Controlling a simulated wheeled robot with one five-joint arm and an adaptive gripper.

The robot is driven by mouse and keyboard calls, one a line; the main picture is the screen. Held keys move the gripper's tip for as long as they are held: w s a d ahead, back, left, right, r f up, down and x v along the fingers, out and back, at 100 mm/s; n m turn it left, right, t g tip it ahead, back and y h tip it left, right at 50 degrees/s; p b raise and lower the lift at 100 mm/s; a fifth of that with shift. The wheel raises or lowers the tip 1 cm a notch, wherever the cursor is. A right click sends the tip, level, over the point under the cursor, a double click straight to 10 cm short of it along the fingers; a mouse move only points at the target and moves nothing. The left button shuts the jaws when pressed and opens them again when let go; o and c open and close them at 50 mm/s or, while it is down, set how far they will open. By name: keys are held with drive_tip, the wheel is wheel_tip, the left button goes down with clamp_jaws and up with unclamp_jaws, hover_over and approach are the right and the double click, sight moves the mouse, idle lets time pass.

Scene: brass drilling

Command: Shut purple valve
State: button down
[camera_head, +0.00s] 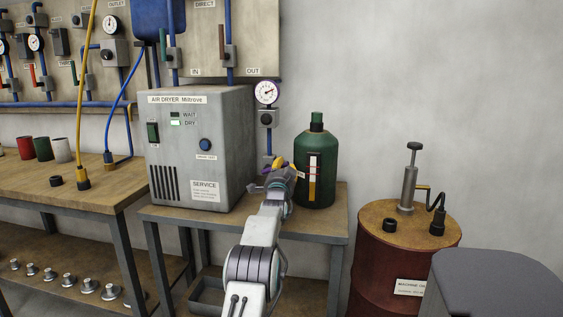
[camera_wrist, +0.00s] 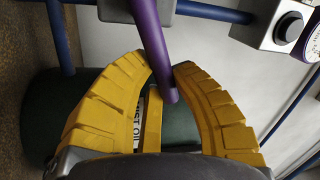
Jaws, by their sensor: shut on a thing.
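The purple valve shows in the wrist view as a straight purple lever (camera_wrist: 152,42) that comes down from the top and ends between my fingertips. In the head view only a small purple bit (camera_head: 278,160) shows at my gripper, and the valve body is mostly hidden there. My gripper (camera_wrist: 164,70) has yellow ribbed fingers, one on each side of the lever near its free end, and is shut on it. In the head view my gripper (camera_head: 282,168) is between the air dryer and the green bottle, below the gauge.
The grey air dryer (camera_head: 225,135) stands left of my gripper on a wooden table (camera_head: 165,216). The green bottle (camera_head: 327,150) stands close on the right. A blue pipe with a gauge (camera_head: 266,93) runs behind. A red drum (camera_head: 385,265) with a pump stands further right.

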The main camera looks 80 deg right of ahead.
drive_tip(key=shift+f+p, duration=0.15)
drive_tip(key=shift+p, duration=0.2)
drive_tip(key=shift+s, duration=0.1)
drive_tip(key=c, duration=1)
unclamp_jaws()
drive_tip(key=shift+s+a, duration=0.1)
drive_tip(key=shift+a, duration=0.1)
drive_tip(key=shift+w+v, duration=0.15)
drive_tip(key=shift+v, duration=1.7)
drive_tip(key=shift+w+v, duration=0.2)
drive_tip(key=shift+v, duration=1.65)
drive_tip(key=shift+a, duration=0.1)
